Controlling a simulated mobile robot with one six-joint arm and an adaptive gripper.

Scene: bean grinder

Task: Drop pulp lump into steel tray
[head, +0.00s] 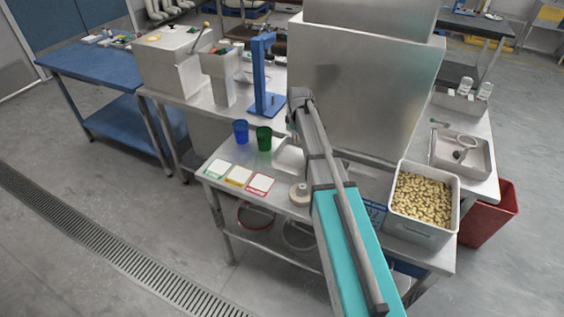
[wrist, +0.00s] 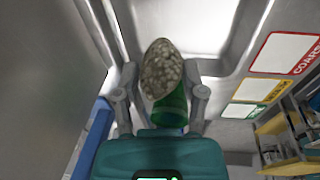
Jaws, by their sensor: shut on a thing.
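The pulp lump (wrist: 162,62) is a grey-brown, speckled oval. It sits between the two fingers of my gripper (wrist: 163,78), which is shut on it, in the wrist view. The steel tray (wrist: 232,62) spreads behind and around the lump in that view, with its pale inside and raised rim showing. In the head view the tray (head: 284,158) lies in front of the big steel housing, partly hidden by my arm. The lump and fingertips cannot be made out in the head view. The gap between lump and tray is hard to judge.
A green cup (head: 264,138) and a blue cup (head: 240,131) stand left of the tray. Three cards (head: 238,176) lie along the left front edge. The steel housing (head: 355,85) rises close behind. A bin of beans (head: 424,200) stands at right.

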